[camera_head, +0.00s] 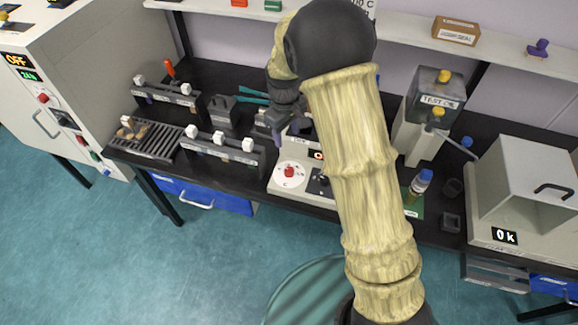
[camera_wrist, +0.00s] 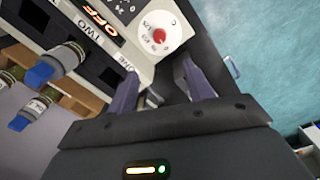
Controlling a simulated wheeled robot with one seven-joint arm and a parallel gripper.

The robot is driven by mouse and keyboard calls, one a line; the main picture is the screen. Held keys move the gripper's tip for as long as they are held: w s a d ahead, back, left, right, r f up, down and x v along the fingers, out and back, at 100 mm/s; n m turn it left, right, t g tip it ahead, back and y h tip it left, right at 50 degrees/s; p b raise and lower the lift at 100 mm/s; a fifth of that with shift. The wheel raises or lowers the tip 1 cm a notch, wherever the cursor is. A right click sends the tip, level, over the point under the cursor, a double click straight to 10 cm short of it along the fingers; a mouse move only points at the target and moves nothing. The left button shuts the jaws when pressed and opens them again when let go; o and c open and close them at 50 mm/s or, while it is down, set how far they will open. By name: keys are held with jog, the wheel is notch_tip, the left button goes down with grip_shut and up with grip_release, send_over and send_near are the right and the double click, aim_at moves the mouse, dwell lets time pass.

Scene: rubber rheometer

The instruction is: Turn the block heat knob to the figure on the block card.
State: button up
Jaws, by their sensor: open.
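A red knob (camera_head: 289,171) sits on a white dial marked C, on the front of a pale instrument (camera_head: 279,188) on the bench. The same red knob shows in the wrist view (camera_wrist: 159,36), with its round dial around it. The dial's figures are too small to read surely. My gripper (camera_head: 279,136) is open and empty, above and behind the knob. In the wrist view my gripper (camera_wrist: 160,72) has its fingers apart, with the knob beyond them, not touched. A white card (camera_head: 360,8) ending in "0 C" hangs at the top, partly hidden by my arm.
A row of white-knobbed blocks (camera_head: 220,145) and a slotted rack (camera_head: 150,138) stand left of the instrument. A grey machine (camera_head: 435,97) labelled TEST and a bottle (camera_head: 420,182) stand right. The wrist view shows an OFF display (camera_wrist: 100,18) and labels ONE and TWO.

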aim_at(289, 170)
jog(key=shift+d, duration=0.1)
jog(key=f+p, duration=0.1)
jog(key=f, duration=0.4)
jog(key=f+p, duration=0.1)
jog(key=f, duration=0.5)
jog(key=f+p, duration=0.1)
jog(key=f, duration=0.5)
jog(key=shift+w+d+f+p, duration=0.15)
jog(key=shift+w+d+p, duration=0.05)
jog(key=shift+d+p, duration=0.1)
jog(key=c, duration=1)
